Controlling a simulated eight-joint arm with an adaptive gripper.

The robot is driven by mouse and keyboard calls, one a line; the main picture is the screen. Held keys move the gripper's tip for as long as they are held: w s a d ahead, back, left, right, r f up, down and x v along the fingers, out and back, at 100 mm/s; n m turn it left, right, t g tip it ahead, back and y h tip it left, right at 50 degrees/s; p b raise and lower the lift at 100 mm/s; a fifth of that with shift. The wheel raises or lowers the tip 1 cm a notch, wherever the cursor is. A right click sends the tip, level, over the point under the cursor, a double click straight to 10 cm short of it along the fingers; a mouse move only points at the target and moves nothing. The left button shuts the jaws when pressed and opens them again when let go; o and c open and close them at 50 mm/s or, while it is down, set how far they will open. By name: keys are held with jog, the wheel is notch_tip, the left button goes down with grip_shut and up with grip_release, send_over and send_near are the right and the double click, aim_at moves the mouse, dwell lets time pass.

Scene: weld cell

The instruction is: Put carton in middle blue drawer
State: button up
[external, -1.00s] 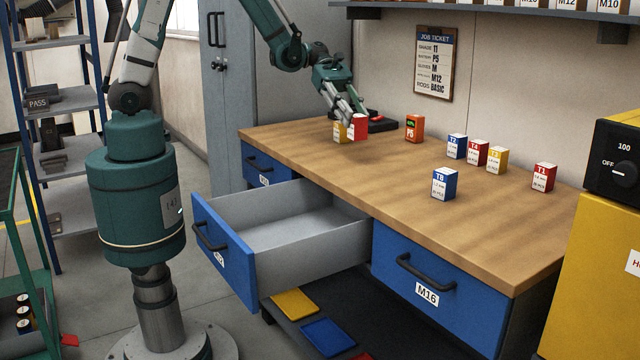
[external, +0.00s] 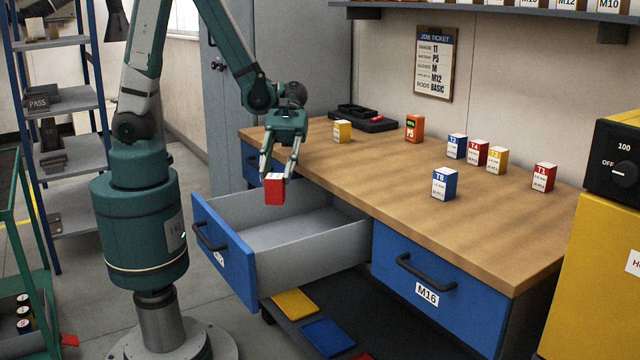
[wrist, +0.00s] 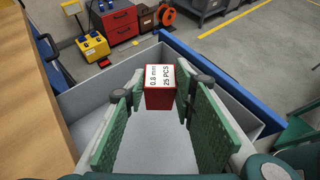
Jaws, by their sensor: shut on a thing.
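My gripper (external: 278,178) is shut on a red carton (external: 274,192) with a white top. It holds the carton in the air above the open middle blue drawer (external: 226,262), near its front. In the wrist view the carton (wrist: 160,92) sits between the finger pads, its top label reading 0.8 mm and 25 PCS. The grey drawer interior (wrist: 150,150) shows below it and looks empty in the parts I can see. The drawer is pulled out from the bench.
The wooden bench (external: 400,190) carries a yellow carton (external: 342,131), an orange device (external: 414,128), a black tray (external: 362,119), and several cartons at the right, including a blue one (external: 444,184). A shut blue drawer (external: 440,290) marked M16 is right of the open one.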

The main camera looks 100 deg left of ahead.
jog(key=shift+m+g, duration=0.6)
jog(key=s+d, duration=0.1)
jog(key=s+d+f, duration=0.1)
jog(key=s+d+b, duration=0.1)
jog(key=s, duration=0.1)
jog(key=shift+d+f, duration=0.2)
jog(key=shift+f, duration=0.15)
jog(key=shift+f, duration=0.1)
jog(key=shift+f+b, duration=1.05)
jog(key=shift+f, duration=1.75)
jog(key=shift+f, duration=0.1)
jog(key=shift+f+b, duration=0.8)
jog(key=shift+f, duration=1.2)
jog(key=shift+f+b, duration=0.35)
jog(key=shift+f, duration=0.25)
jog(key=o, duration=0.9)
